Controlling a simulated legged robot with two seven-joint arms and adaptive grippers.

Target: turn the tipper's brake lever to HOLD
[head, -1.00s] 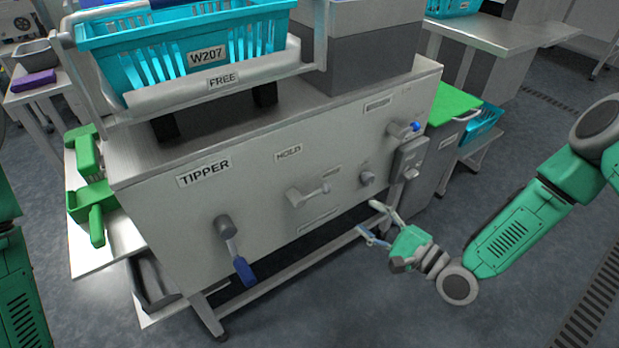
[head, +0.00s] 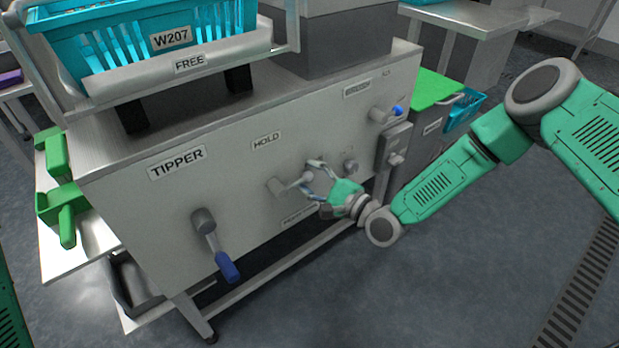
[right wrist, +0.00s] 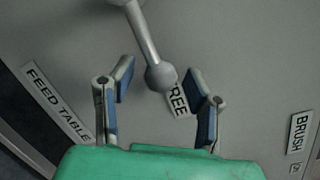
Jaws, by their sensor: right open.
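The brake lever (head: 289,184) is a grey lever on the front of the tipper cabinet. It points right, away from its hub, and its round end covers part of the FREE label (right wrist: 180,101) in the right wrist view. The HOLD label (head: 266,140) is above the hub. My right gripper (head: 312,177) is open at the lever's free end. In the right wrist view the ball end (right wrist: 160,76) lies between the two fingertips, with gaps on both sides. My left gripper is out of view.
A crank with a blue handle (head: 227,266) hangs down below the TIPPER label (head: 177,162). A small knob (head: 350,166) and a blue-tipped lever (head: 396,110) are to the right. A turquoise basket (head: 150,45) sits above. Floor in front is clear.

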